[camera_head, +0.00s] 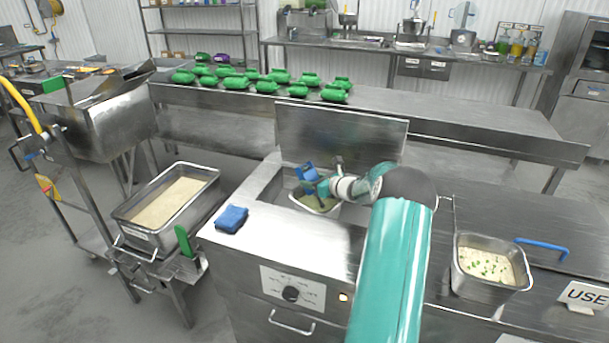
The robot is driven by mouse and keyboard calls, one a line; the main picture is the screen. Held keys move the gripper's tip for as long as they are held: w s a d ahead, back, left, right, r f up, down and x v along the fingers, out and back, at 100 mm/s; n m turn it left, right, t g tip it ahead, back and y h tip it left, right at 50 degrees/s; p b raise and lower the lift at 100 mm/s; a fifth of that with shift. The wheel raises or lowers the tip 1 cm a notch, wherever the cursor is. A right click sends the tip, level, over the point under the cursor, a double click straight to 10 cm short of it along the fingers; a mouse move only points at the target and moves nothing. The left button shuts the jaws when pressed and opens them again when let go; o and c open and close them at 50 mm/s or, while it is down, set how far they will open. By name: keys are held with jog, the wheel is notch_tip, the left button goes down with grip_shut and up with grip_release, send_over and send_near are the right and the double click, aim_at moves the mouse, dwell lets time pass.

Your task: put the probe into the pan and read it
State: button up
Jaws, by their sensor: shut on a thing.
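My gripper (321,187) is at the end of my teal arm, over the open well in the steel counter. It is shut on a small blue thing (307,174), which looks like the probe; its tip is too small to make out. Below it, a pan (326,210) with pale yellowish contents sits in the well, partly hidden by my gripper and arm. I cannot tell whether the probe touches the contents. No reading can be made out.
The well's lid (340,135) stands raised behind my gripper. A folded blue cloth (232,219) lies on the counter. A deep pan of rice (211,176) stands on a cart at left. A smaller pan (490,293) with green-flecked food is at right, near a blue handle (541,246).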

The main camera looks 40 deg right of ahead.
jog(key=shift+r, duration=4.8)
